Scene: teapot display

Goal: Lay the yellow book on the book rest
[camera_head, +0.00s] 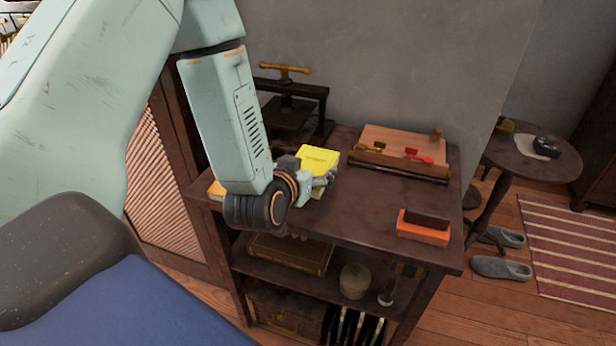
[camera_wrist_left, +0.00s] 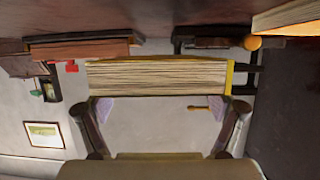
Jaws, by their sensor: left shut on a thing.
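The yellow book (camera_head: 319,157) is in my left gripper (camera_head: 322,181) over the back left part of the cabinet top. In the left wrist view, which shows the room upside down, the pale page block of the yellow book (camera_wrist_left: 158,75) spans the space between the fingers of the left gripper (camera_wrist_left: 160,108). The book appears clear of the cabinet top. The wooden book rest (camera_head: 400,143), with brass fittings and a red piece on its front, stands to the right of the book, apart from it. The book rest also shows in the wrist view (camera_wrist_left: 85,49). My right gripper is out of view.
An iron press (camera_head: 290,112) with a brass handle stands behind the book. An orange box (camera_head: 422,234) with a dark block lies at the front right. Another book (camera_head: 216,190) sits partly hidden behind my arm. The middle of the cabinet top (camera_head: 365,208) is bare.

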